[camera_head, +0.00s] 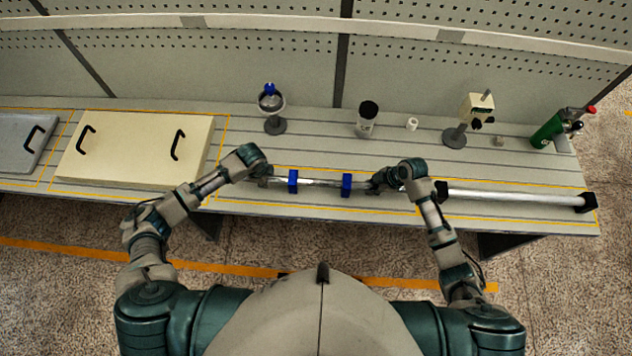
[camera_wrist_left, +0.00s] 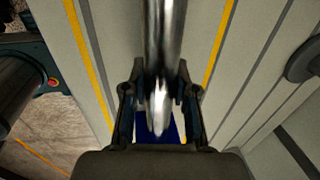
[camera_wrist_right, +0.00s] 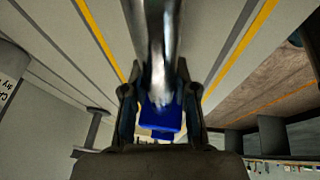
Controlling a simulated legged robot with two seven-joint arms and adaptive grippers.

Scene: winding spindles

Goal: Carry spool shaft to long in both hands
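The spool shaft (camera_head: 319,183) is a shiny metal rod. It lies level near the front edge of the bench, with two blue blocks (camera_head: 293,181) (camera_head: 346,185) along it. My left gripper (camera_head: 262,176) is at the shaft's left end, and my right gripper (camera_head: 378,183) is at its right end. In the left wrist view the shaft (camera_wrist_left: 165,45) runs between the fingers (camera_wrist_left: 160,90). In the right wrist view the shaft (camera_wrist_right: 153,40) also runs between the fingers (camera_wrist_right: 158,90). I cannot tell whether either pair presses on it.
A long pale roller (camera_head: 515,197) with black ends lies right of my right gripper. A cream lidded panel (camera_head: 135,150) is at left. A black-topped container (camera_head: 367,118), small stands and a green cylinder (camera_head: 548,132) stand towards the back. A pegboard wall closes the rear.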

